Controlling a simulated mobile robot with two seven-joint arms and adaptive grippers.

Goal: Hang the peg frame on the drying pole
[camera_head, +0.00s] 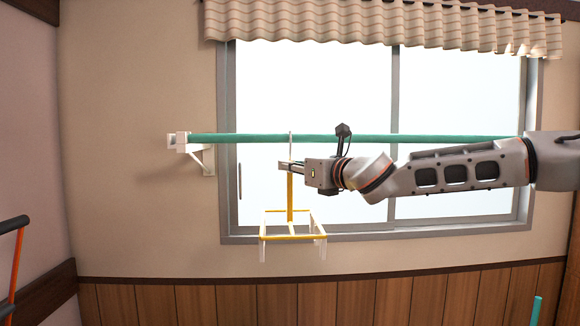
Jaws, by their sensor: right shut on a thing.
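The teal drying pole (230,139) runs level across the window, its left end in a white wall bracket (200,150). My right gripper (287,166) comes in from the right, just below the pole, and is shut on the upper stem of the yellow peg frame (291,205). The frame hangs upright below the gripper, with pale pegs at its corners. Its thin pale hook rises above the gripper and overlaps the pole in the picture. I cannot tell whether the hook is over the pole or in front of it. My left gripper is not in view.
A window (310,85) with a grey frame is behind the pole, under a pleated valance (380,25). An orange and black handle-like object (15,260) is at the left edge. A teal rod end (536,312) shows at the bottom right. The space below the peg frame looks clear.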

